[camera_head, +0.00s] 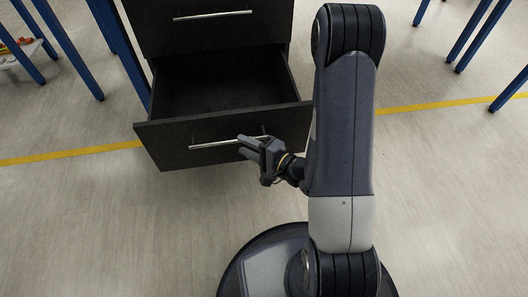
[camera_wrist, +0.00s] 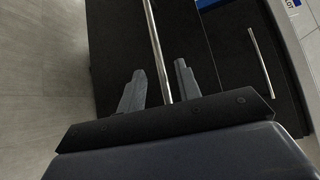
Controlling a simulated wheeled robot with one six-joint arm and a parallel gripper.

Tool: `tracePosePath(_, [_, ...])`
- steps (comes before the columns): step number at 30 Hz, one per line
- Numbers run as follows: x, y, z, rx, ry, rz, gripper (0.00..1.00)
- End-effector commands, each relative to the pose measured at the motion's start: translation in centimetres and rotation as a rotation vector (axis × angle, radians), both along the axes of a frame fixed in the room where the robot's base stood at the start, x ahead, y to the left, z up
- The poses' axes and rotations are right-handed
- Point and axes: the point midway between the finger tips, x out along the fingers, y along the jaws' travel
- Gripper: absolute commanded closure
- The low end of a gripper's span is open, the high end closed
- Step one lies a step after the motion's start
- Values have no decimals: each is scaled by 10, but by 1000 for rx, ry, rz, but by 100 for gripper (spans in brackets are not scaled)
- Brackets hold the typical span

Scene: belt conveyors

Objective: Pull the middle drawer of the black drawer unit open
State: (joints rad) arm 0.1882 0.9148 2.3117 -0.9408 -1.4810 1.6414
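The black drawer unit (camera_head: 205,39) stands at the upper left of the head view. The lower of the two drawers in view (camera_head: 170,137) is pulled well out, and its empty inside shows. I cannot tell whether another drawer lies below it. Its silver bar handle (camera_head: 213,144) also shows in the wrist view (camera_wrist: 153,35). My gripper (camera_head: 242,145) is at the right part of this handle. In the wrist view my gripper's fingers (camera_wrist: 160,68) are apart, one on each side of the bar, with gaps visible. The drawer above, with its own handle (camera_head: 212,15), is closed.
Blue table legs (camera_head: 70,50) stand left of the unit, and more blue legs (camera_head: 470,30) stand at the upper right. A yellow line (camera_head: 70,153) crosses the floor. The floor in front of the open drawer is clear at the lower left.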

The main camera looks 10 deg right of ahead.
Motion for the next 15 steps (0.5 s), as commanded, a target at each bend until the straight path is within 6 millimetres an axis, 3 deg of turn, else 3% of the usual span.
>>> tracePosePath(15, [-41, -40, 8, 0, 1, -3, 67])
